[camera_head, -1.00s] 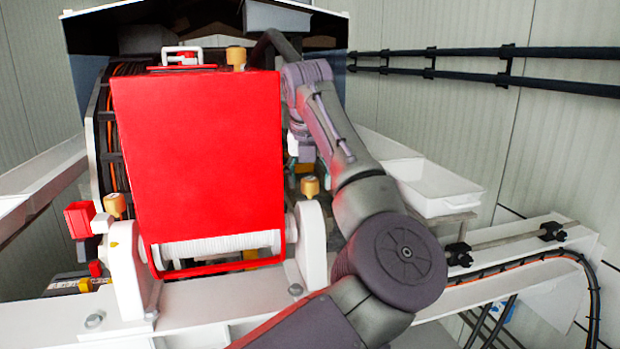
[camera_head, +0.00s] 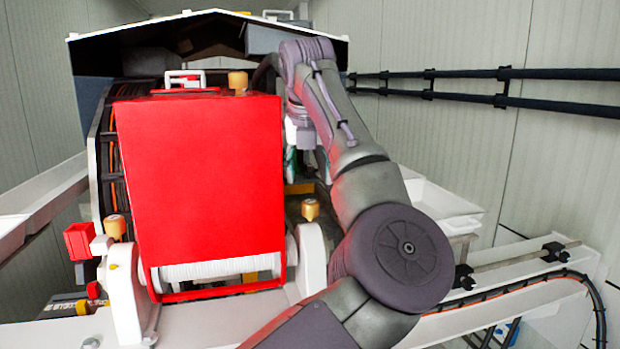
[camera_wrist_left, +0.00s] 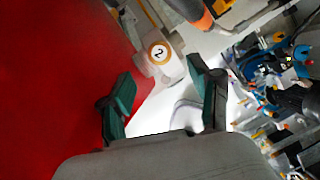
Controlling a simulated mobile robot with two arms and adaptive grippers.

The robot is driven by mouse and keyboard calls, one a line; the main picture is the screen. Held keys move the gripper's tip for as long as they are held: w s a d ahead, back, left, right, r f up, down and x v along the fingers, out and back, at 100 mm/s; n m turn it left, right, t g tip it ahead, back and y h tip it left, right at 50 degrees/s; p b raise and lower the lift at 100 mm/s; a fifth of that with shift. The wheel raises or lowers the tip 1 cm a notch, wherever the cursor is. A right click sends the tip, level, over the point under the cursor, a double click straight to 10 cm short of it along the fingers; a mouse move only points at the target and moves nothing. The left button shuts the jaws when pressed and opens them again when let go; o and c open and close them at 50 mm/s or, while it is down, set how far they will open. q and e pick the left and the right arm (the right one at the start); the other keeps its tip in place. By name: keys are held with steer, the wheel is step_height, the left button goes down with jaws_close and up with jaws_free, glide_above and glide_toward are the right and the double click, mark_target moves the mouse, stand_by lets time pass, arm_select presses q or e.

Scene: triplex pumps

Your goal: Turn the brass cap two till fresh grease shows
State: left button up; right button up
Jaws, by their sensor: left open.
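In the left wrist view a round brass cap (camera_wrist_left: 158,52) with a white top marked 2 sits on a pale block, just beyond my left gripper (camera_wrist_left: 160,75). The gripper's two dark green fingers are spread, with nothing between them, and the cap is past their tips and apart from them. In the head view my left gripper (camera_head: 292,160) hangs beside the right edge of the red box, its fingers partly hidden. A brass cap (camera_head: 310,209) stands on the white bearing block below it; I cannot tell if it is the numbered one. No grease is visible. My right gripper is out of view.
The large red box (camera_head: 200,190) stands close beside the gripper. Other brass caps stand behind it (camera_head: 237,80) and at its lower left (camera_head: 115,226). A white tray (camera_head: 440,200) lies right of my arm. Black rails (camera_head: 480,74) run along the wall.

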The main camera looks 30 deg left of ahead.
arm_select(q)
step_height(320, 180, up, 7)
steer(key=w+a+m+g+h+p, duration=0.2)
steer(key=w+m+g+p, duration=0.15)
steer(key=m+p, duration=0.95)
steer(key=n+p, duration=0.2)
steer(key=p, duration=0.2)
glide_above(311, 201)
step_height(311, 201, down, 6)
steer(key=shift+r, duration=0.1)
step_height(311, 201, down, 7)
steer(key=p, duration=0.3)
steer(key=shift+r, duration=0.1)
steer(key=shift+f+p, duration=0.3)
steer(key=shift+f, duration=0.3)
